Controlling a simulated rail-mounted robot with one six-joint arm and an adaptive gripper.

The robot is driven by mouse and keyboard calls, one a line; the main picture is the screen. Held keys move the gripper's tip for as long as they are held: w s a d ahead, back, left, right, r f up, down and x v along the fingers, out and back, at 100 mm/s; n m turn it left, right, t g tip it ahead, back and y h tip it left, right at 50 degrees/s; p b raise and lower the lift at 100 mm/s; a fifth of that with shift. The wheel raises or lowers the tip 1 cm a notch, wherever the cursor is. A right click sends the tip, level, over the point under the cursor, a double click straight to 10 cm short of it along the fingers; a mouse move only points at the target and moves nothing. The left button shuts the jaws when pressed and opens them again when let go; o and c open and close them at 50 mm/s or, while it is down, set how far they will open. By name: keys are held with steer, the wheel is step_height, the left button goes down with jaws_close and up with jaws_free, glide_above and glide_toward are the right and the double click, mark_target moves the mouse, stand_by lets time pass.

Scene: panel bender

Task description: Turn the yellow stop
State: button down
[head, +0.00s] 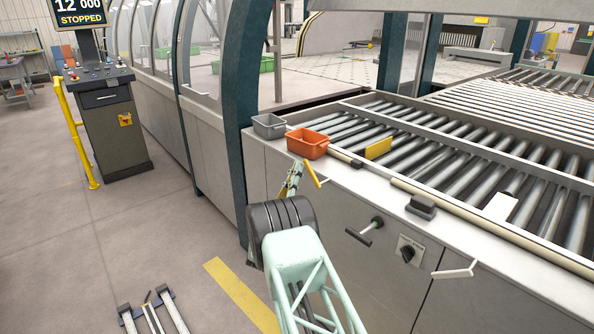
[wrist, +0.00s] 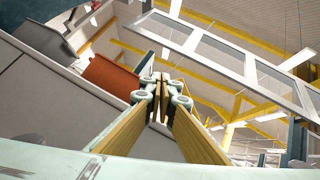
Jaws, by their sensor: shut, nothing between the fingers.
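The yellow stop (head: 378,148) is a small flat yellow plate standing among the rollers, just behind the conveyor's front rail in the head view. I cannot make it out in the wrist view. My gripper (head: 296,170) points upward in front of the conveyor's side, to the left of the stop and apart from it. In the wrist view my gripper's fingers (wrist: 161,90) are closed together with nothing between them.
An orange bin (head: 307,143) and a grey bin (head: 269,126) sit on the conveyor's corner near my gripper. A yellow bar (head: 313,174) shows right beside my gripper. A black-knobbed lever (head: 365,233) and a white handle (head: 455,272) stick out from the front panel.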

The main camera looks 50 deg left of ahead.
steer(key=shift+a+f, duration=0.1)
steer(key=shift+f, duration=0.05)
steer(key=s+a+f, duration=0.7)
steer(key=shift+a+f+b, duration=0.2)
steer(key=shift+f+b, duration=0.05)
steer(key=shift+b, duration=0.1)
stand_by(0.9)
steer(key=shift+s, duration=0.15)
stand_by(0.5)
